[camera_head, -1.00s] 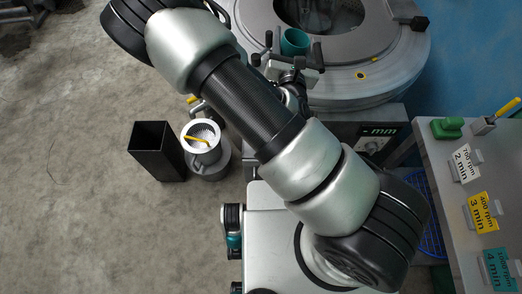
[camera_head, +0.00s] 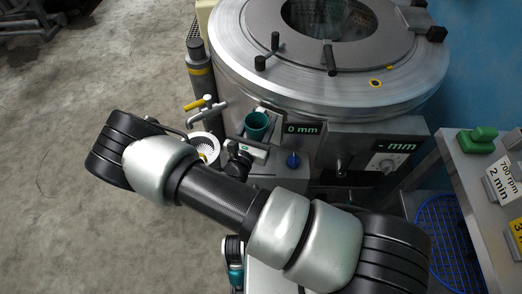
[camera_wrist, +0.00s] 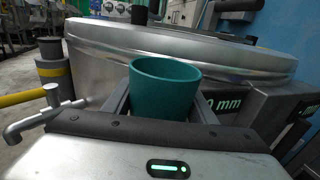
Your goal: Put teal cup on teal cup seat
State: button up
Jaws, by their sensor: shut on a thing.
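The teal cup (camera_head: 257,124) is upright, with its open mouth facing up, in front of the drum machine. It also fills the middle of the wrist view (camera_wrist: 165,88). My gripper (camera_head: 254,139) is shut on the cup, with one finger on each side of it in the wrist view. The cup is near a small panel reading "0 mm" (camera_head: 303,128). I cannot make out a teal cup seat in either view; my gripper and arm hide the area under the cup.
The round metal drum machine (camera_head: 232,78) stands behind the cup. A tap with a yellow handle (camera_head: 203,106) and a white-rimmed container (camera_head: 206,142) are to the left. A blue knob (camera_head: 293,160) is to the right. A grey table (camera_head: 462,166) stands at far right.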

notch_tip(320, 180, down, 16)
jog(key=b, duration=0.3)
jog(key=shift+r+b, duration=0.2)
jog(key=shift+b, duration=0.2)
jog(key=shift+f, duration=0.2)
jog(key=o, duration=1)
jog(key=shift+o, duration=0.2)
jog(key=shift+r, duration=0.15)
jog(key=shift+s+r, duration=0.1)
jog(key=shift+s, duration=0.05)
jog(key=p+v, duration=0.1)
jog(key=v, duration=1)
jog(key=shift+s+a, duration=0.15)
jog(key=shift+s, duration=0.2)
